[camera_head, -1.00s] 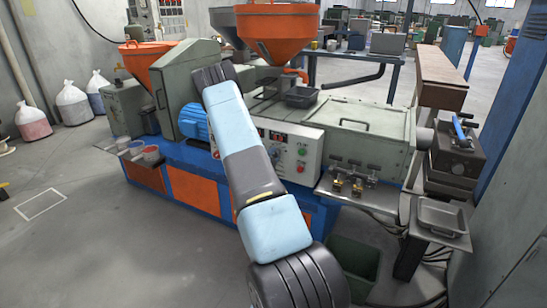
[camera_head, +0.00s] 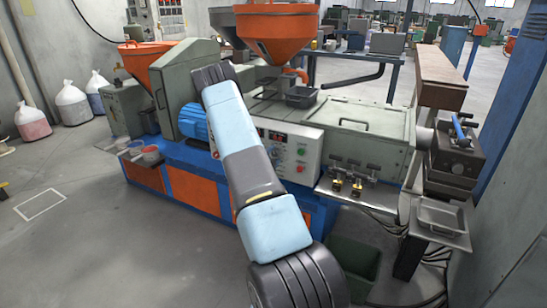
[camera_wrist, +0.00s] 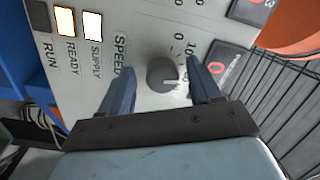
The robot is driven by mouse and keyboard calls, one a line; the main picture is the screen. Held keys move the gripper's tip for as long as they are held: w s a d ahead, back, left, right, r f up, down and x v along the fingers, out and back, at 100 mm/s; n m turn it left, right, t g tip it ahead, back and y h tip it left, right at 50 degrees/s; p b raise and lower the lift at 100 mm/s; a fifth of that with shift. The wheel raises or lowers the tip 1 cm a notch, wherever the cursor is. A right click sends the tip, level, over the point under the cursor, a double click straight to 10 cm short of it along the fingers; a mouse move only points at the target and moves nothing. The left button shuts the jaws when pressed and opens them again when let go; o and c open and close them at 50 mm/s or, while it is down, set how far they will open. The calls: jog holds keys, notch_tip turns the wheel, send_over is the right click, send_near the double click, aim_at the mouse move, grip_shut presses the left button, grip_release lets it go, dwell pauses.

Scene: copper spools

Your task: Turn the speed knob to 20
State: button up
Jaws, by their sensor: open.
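The speed knob (camera_wrist: 162,74) is a dark round knob on the light grey control panel (camera_wrist: 145,30) in the wrist view. A short pale pointer mark on it faces right in the picture, toward the scale and the right finger. My gripper (camera_wrist: 161,68) is open, with one blue finger on each side of the knob. Gaps show between the fingers and the knob. The word SPEED is printed left of it. The scale figures 0 and 10 show to its upper right; the right finger covers others. In the head view, my arm hides the gripper and knob; part of the panel (camera_head: 308,148) shows.
The extruder's orange hopper (camera_head: 275,30) rises behind the panel.

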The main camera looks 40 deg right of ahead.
jog(key=v, duration=1.3)
jog(key=shift+a, duration=0.2)
jog(key=w+a+r+n+t+y, duration=0.2)
jog(key=w+a+r+n+y, duration=0.4)
jog(key=a+r, duration=0.6)
jog(key=s+a+r+n+y, duration=0.45)
jog(key=a+r, duration=0.25)
jog(key=r, duration=0.2)
jog(key=s+a+r+n+y, duration=0.4)
jog(key=a+r+n+y, duration=0.1)
jog(key=a+r, duration=0.35)
jog(key=s+a+r+n+g, duration=0.1)
jog(key=s+a+r+n, duration=0.1)
jog(key=s, duration=0.7)
jog(key=s+a+r+n+g+y, duration=0.1)
jog(key=s+a+r+n, duration=0.1)
jog(key=s+n, duration=0.3)
jog(key=s+a+r+n+g, duration=0.1)
jog(key=s+a+r+n, duration=0.1)
jog(key=s, duration=1.2)
jog(key=shift+r+n+g, duration=0.4)
jog(key=shift+r+n, duration=0.25)
jog(key=shift+n, duration=0.3)
